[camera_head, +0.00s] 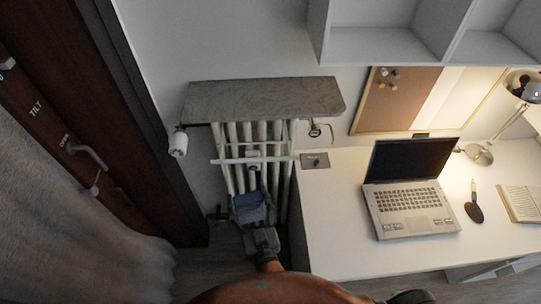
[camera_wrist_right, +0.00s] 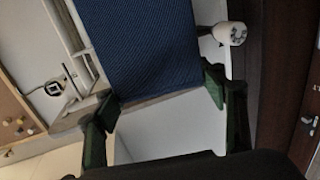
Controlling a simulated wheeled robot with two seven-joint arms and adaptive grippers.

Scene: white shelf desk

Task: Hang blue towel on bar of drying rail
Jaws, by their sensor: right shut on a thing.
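The blue towel (camera_head: 250,208) hangs in front of the lower part of the radiator in the head view. It fills the top middle of the right wrist view (camera_wrist_right: 140,45). My right gripper (camera_head: 263,238) is shut on the towel, with a green-black finger at each side of it in the wrist view (camera_wrist_right: 162,98). The white drying rail (camera_head: 228,161) runs across the front of the radiator, above and beyond the towel in the head view. The towel appears below its bar; whether they touch I cannot tell. My left gripper is not in view.
The radiator (camera_head: 285,135) stands under a grey stone sill (camera_head: 262,97). A white valve knob (camera_head: 178,143) is at its left. A white desk (camera_head: 335,220) with a laptop (camera_head: 410,190) stands close on the right. A dark door frame and grey curtain (camera_head: 70,200) are on the left.

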